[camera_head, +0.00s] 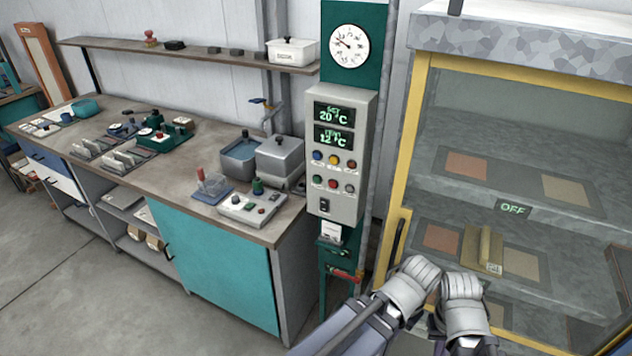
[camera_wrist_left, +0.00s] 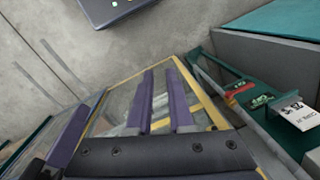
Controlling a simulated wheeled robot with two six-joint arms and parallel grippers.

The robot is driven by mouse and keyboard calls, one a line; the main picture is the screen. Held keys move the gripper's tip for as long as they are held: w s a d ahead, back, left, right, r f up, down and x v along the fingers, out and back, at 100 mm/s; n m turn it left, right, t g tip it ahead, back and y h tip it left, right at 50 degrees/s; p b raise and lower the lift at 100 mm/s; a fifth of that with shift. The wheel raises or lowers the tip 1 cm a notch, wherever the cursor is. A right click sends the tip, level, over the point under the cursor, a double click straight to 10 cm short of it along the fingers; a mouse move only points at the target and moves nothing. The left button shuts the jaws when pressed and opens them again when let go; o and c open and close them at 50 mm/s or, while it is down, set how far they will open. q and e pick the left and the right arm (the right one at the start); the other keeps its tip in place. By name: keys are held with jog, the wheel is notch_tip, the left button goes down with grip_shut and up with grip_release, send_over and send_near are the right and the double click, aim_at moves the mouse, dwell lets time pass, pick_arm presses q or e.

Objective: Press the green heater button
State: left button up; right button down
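A grey control box (camera_head: 340,155) hangs on a green post. Its two displays read 20 °C and 12 °C. I cannot read the button labels. My left gripper (camera_head: 415,283) is below and right of the box, in front of the cabinet, apart from the button. In the left wrist view its two purple fingers (camera_wrist_left: 162,100) stand apart with nothing between. My right gripper (camera_head: 464,298) is beside it; its fingers are hidden.
A yellow-framed glass cabinet (camera_head: 404,150) with an OFF sign (camera_head: 513,209) stands at the right, close to both grippers. A workbench (camera_head: 180,170) with tools and trays is at the left. A red-handled valve (camera_head: 345,276) sits below the box.

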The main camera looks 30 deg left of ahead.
pick_arm(q)
grip_shut()
dwell(1.2)
